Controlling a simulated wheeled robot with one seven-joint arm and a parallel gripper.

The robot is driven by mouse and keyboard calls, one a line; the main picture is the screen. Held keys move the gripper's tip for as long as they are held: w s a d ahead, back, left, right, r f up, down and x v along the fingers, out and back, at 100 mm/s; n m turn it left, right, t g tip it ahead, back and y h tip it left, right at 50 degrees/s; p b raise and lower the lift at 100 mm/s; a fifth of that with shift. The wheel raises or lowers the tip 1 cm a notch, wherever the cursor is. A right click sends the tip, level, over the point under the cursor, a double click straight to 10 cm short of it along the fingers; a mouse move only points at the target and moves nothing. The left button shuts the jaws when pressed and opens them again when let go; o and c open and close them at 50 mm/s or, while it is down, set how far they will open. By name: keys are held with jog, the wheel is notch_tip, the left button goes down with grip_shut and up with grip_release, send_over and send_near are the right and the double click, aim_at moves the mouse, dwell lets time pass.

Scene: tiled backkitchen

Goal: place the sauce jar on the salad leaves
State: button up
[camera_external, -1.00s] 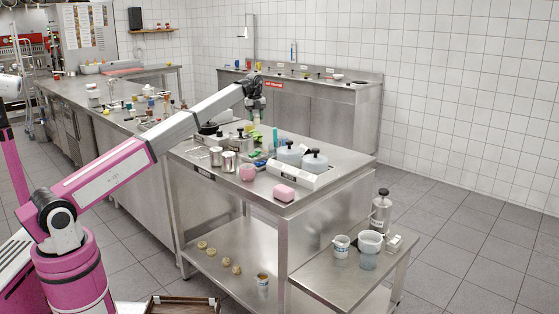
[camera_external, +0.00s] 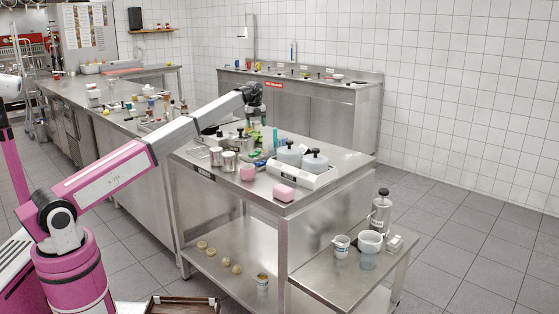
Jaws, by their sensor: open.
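My gripper (camera_external: 256,113) hangs pointing down above the back part of the steel worktable (camera_external: 335,158). It is small in view; its jaws are open and I see nothing held between them. Small green pieces (camera_external: 259,154), which may be the salad leaves, lie on the worktable below and near my gripper, partly hidden among other items. I cannot tell which item is the sauce jar; several small jars and tins crowd the area under my gripper. A small labelled pot (camera_external: 262,281) stands on the lower shelf, well away from my gripper.
Two dispensers with black knobs (camera_external: 315,161) stand right of the green pieces. A pink cup (camera_external: 247,173), a pink block (camera_external: 284,192) and metal tins (camera_external: 229,160) are at the front. The worktable's right end is clear.

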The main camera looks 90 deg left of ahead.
aim_at(255, 122)
notch_tip(255, 122, up, 12)
jog(key=shift+s, duration=0.25)
dwell(0.3)
